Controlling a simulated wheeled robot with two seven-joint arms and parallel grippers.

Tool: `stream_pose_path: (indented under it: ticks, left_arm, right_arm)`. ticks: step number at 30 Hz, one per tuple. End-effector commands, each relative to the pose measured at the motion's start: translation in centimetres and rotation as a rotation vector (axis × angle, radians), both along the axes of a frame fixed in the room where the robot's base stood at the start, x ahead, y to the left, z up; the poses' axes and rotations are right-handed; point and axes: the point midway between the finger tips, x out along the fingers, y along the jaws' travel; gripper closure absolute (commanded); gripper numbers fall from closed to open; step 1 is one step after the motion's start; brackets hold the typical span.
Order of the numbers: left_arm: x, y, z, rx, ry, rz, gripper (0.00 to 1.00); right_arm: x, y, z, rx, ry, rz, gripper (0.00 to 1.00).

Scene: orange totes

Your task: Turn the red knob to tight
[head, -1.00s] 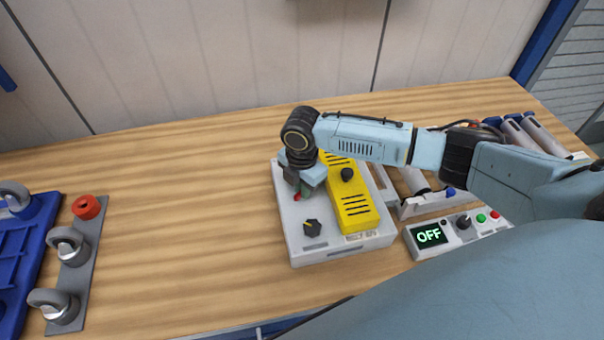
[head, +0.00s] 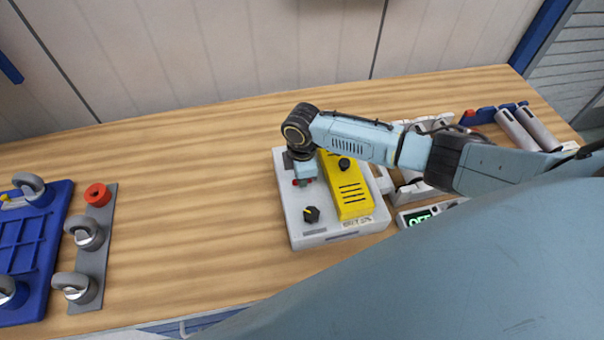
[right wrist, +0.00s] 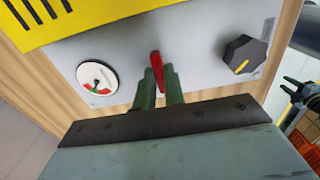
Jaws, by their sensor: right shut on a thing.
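The red knob (right wrist: 156,60) is a narrow red bar on the grey face of a panel box (head: 310,236). My right gripper (right wrist: 160,82) has its two green fingers closed on either side of the knob in the right wrist view. In the head view the same gripper (head: 303,182) is over the left part of the box, with small bits of red showing at its tips. The knob's markings are hidden or too small to read. My left gripper does not show in the head view.
A round gauge (right wrist: 97,80) with a red and green scale and a black knob (right wrist: 242,56) flank the red knob. A yellow block (head: 350,190) rises beside it. A display (head: 418,217) is partly covered by my arm. Bare table lies left, before a grey caster strip (head: 94,257).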

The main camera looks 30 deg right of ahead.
Motion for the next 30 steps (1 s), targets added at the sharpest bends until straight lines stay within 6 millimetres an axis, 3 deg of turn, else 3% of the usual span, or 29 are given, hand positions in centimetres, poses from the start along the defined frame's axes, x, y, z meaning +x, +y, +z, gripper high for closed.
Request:
stream_pose_path:
  ticks: [12, 13, 17, 26, 30]
  left_arm:
    - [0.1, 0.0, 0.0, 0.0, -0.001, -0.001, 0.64]
    - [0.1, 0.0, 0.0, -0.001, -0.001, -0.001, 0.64]
    - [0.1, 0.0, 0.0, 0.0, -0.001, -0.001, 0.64]
    - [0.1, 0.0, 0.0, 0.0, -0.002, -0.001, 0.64]
    - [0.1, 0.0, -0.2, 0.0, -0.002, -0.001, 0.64]
  right_arm:
    - [0.1, -0.2, 0.1, -0.003, -0.001, -0.012, 1.0]
    - [0.1, -0.2, 0.1, -0.003, -0.001, -0.012, 0.85]
    - [0.1, -0.1, 0.1, -0.002, 0.0, -0.01, 0.68]
    - [0.0, 0.0, 0.1, 0.0, -0.001, -0.008, 0.67]
    - [0.1, 0.0, 1.1, 0.0, -0.002, -0.006, 0.67]
